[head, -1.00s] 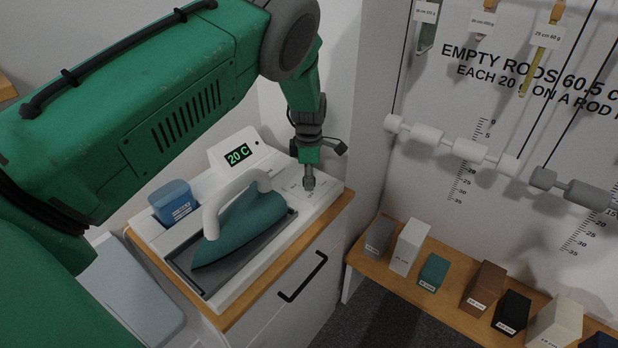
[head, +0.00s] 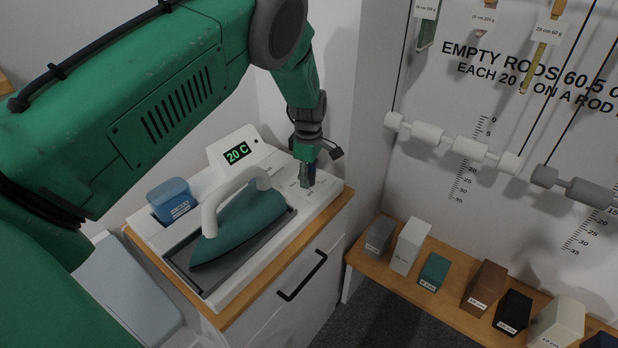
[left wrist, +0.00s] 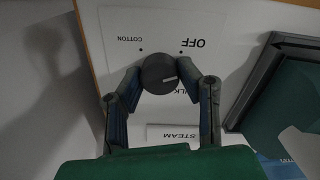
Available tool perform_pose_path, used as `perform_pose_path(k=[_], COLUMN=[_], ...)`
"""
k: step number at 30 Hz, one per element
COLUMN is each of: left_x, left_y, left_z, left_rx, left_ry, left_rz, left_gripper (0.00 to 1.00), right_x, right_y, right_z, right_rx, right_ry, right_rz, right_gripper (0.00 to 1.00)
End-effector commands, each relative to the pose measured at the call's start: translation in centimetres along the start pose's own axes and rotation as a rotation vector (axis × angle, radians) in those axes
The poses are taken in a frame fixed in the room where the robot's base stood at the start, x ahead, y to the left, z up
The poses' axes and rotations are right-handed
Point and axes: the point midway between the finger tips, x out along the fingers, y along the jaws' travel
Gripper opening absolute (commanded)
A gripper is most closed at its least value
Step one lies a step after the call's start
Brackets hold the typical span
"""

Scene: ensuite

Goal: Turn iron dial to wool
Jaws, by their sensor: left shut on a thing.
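The iron dial is a dark round knob (left wrist: 159,73) with a pale pointer mark, seen in the left wrist view. The mark points to the right and slightly down in that view. Labels OFF, COTTON and a partly hidden one ending in "LK" surround it; a wool label is not visible. My left gripper (left wrist: 160,80) is shut on the dial, one finger on each side. In the head view my left gripper (head: 308,174) reaches down to the right end of the white station (head: 322,186). The teal iron (head: 240,226) rests on its dark plate. My right gripper is not in view.
A blue water container (head: 172,200) and a display reading 20 C (head: 237,152) are on the station. A STEAM label (left wrist: 180,134) lies below the dial in the wrist view. At right, a wooden shelf (head: 452,297) holds several blocks beneath hanging rods.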

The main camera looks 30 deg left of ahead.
Motion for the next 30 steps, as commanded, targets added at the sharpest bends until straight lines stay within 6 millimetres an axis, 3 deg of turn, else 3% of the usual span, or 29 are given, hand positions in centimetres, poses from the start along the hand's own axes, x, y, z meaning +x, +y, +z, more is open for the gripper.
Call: perform_pose_path(k=[30], left_x=[-0.12], left_y=[0.2], left_z=[0.12], left_rx=[0.966], left_ry=[-0.001], left_rz=[0.008], left_gripper=[0.02], right_x=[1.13], right_y=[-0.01], right_z=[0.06], right_rx=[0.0], right_ry=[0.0], right_rz=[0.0], right_gripper=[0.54])
